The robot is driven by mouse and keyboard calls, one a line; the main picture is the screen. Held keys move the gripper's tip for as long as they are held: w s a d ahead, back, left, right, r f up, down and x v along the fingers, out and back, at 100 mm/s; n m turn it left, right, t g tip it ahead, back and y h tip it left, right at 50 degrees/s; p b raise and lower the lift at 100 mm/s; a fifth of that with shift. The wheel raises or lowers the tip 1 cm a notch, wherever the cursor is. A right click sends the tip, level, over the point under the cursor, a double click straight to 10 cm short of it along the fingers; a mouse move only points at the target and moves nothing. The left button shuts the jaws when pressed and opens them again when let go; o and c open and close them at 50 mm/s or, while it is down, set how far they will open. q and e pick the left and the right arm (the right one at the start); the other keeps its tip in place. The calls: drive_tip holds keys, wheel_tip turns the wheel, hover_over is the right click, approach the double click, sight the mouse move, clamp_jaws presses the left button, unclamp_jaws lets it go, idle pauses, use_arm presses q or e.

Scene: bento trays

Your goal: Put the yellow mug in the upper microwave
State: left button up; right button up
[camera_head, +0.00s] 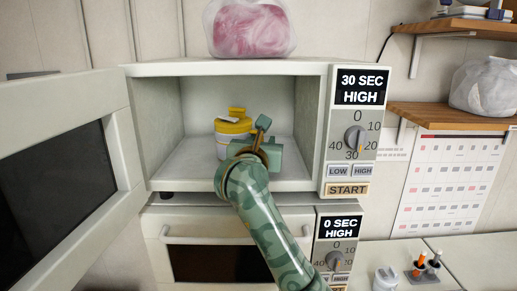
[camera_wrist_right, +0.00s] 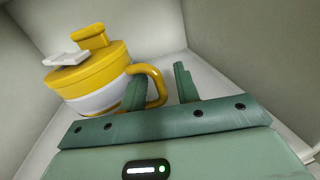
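The yellow mug (camera_head: 234,135) stands upright inside the upper microwave (camera_head: 165,130), on its floor. It has a yellow lid, a white band and a yellow handle; the right wrist view shows the mug (camera_wrist_right: 95,82) at left with its handle toward my fingers. My right gripper (camera_head: 258,142) reaches into the upper microwave, just right of the mug. In the right wrist view the fingers of my right gripper (camera_wrist_right: 161,80) are apart. The left finger overlaps the handle's loop, and the handle's outer part shows between the fingers. My left gripper is not in view.
The upper microwave's door (camera_head: 55,180) stands open at left; its display reads 30 SEC HIGH. The lower microwave (camera_head: 180,225) is shut. A pink-filled bag (camera_head: 250,28) sits on top. Shelves (camera_head: 455,117) and a calendar (camera_head: 450,180) are at right.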

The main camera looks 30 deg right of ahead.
drive_tip(key=b+v, duration=0.4)
drive_tip(key=v, duration=0.8)
